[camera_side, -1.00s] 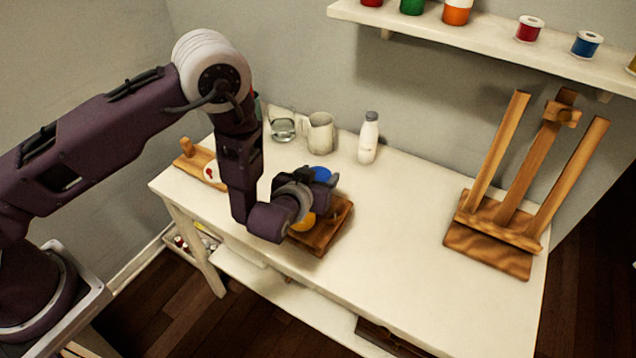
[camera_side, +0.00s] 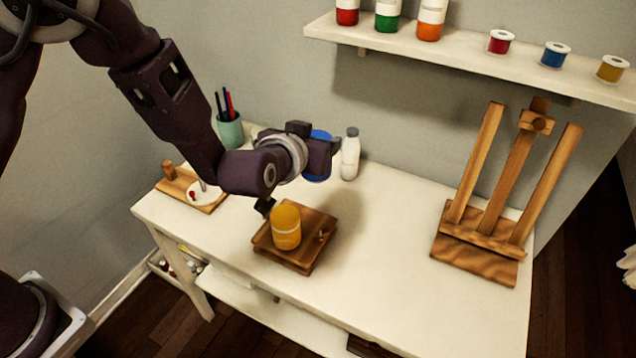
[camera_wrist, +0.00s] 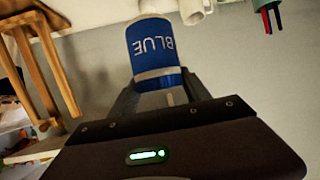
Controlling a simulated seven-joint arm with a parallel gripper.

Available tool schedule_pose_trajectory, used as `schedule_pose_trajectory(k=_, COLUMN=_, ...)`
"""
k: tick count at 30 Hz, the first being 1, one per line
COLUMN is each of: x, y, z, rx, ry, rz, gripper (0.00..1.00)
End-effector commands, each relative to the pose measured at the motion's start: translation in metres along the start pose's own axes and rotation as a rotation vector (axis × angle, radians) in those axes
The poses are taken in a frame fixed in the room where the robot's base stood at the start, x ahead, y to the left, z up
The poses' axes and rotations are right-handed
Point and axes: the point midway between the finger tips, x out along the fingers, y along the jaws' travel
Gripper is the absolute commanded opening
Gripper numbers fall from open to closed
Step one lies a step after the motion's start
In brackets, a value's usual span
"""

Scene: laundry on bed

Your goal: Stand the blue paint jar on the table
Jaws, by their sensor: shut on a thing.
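The blue paint jar (camera_side: 318,172) is held in my gripper (camera_side: 325,153), above the white table (camera_side: 390,250). In the side view the gripper hides part of the jar. In the wrist view the blue jar (camera_wrist: 152,46) shows its "BLUE" label upside down, with a pale band near the fingers. My gripper (camera_wrist: 158,92) is shut on it there, one finger on each side. The jar looks roughly upright in the side view; its exact tilt is hard to tell.
A yellow-orange jar (camera_side: 286,228) stands on a wooden box (camera_side: 300,255) below my gripper. A white bottle (camera_side: 350,155) stands behind. A wooden easel (camera_side: 475,245) is at the right, and a palette (camera_side: 185,187) at the left. The table between box and easel is clear.

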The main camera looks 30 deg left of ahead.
Motion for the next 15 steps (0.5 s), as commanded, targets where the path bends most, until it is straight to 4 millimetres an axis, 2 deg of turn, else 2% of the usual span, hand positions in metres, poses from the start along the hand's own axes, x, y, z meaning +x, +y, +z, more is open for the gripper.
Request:
schedule_pose_trajectory(k=3, x=0.001, y=0.050, z=0.032, rx=0.045, ry=0.001, rz=0.086, gripper=0.02)
schedule_pose_trajectory(k=9, x=-0.009, y=0.126, z=0.094, rx=0.112, ry=0.001, rz=0.230, gripper=0.02)
schedule_pose_trajectory(k=12, x=-0.015, y=0.146, z=0.114, rx=0.129, ry=0.000, rz=0.273, gripper=0.02)
schedule_pose_trajectory(k=15, x=-0.015, y=0.156, z=0.129, rx=0.139, ry=0.000, rz=0.293, gripper=0.02)
